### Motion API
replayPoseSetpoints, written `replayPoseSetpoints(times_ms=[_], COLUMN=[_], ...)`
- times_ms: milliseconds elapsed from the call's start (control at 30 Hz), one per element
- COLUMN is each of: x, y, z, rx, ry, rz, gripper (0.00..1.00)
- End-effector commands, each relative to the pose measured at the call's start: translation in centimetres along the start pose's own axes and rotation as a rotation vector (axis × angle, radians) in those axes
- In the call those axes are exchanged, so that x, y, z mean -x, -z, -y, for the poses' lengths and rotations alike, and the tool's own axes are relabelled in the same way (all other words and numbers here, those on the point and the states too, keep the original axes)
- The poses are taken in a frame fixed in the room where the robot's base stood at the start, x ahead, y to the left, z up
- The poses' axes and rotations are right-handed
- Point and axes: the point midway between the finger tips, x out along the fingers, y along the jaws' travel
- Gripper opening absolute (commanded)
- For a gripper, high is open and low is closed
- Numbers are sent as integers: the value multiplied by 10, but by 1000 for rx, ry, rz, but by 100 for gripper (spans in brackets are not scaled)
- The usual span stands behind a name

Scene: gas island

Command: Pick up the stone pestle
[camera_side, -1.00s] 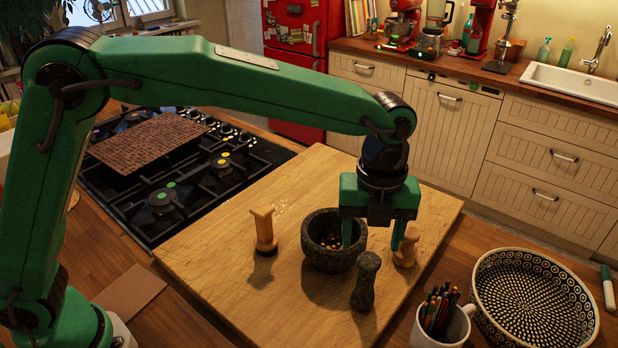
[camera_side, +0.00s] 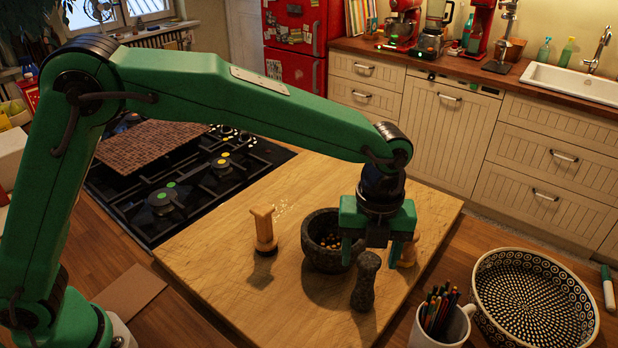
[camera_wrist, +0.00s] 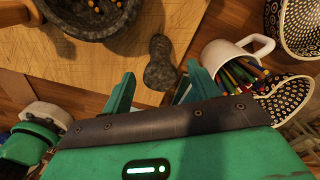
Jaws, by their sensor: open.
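The gripper's two fingers (camera_wrist: 157,80) also show in the wrist view. The mortar (camera_wrist: 88,18) holds small yellowish pieces. I cannot tell the gripper's exact height over the pestle.
One wooden pestle-like piece (camera_side: 264,230) stands left of the mortar. Another (camera_side: 407,252) stands to the right, partly hidden by my gripper. A mug of pencils (camera_side: 443,317) and a patterned bowl (camera_side: 533,300) sit to the right. The board's front left is clear.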

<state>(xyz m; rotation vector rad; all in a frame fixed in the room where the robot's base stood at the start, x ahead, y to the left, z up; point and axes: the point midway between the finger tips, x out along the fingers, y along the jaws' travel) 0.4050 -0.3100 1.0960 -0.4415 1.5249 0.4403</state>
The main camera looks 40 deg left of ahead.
Motion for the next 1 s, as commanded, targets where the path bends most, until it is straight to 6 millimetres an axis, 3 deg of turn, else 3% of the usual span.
replayPoseSetpoints(times_ms=[333, 867, 900, 1000], x=[-37, -39, -39, -39], y=[1, 1, 1, 1], z=[-1, 0, 0, 0], rx=[0, 0, 0, 0], ry=[-2, -1, -1, -1], rz=[-1, 0, 0, 0], gripper=[60, 60, 58, 39])
